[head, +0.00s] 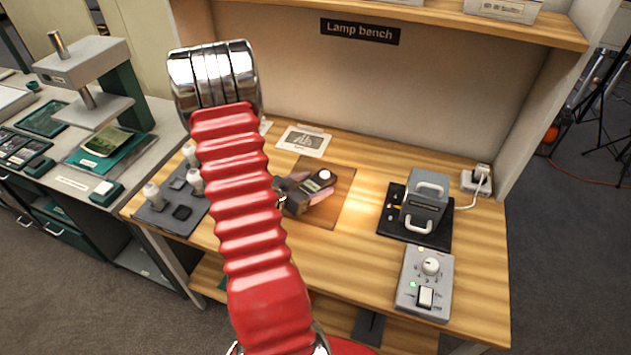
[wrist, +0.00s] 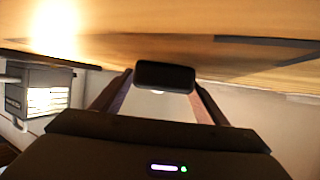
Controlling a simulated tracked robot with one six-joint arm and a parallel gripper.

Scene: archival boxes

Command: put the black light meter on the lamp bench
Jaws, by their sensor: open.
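The black light meter (head: 322,177), with a white dome on top, is at the darker brown square (head: 338,205) in the middle of the lamp bench (head: 365,160). In the wrist view the light meter (wrist: 163,75) sits between my fingertips, close under the wooden surface, which shows at the top of that picture. My gripper (head: 308,188) is open around the meter, with a pinkish finger pad on either side; it also shows in the wrist view (wrist: 160,92). Small gaps to the meter are hard to judge. My red arm hides part of the bench.
Right of the meter, a grey handled lamp housing (head: 425,203) stands on a black mat (head: 385,222). A grey control box (head: 424,285) is at the front right. A dark mat with white bottles (head: 152,194) is at the left. A print (head: 304,141) lies behind. Bare wood separates them.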

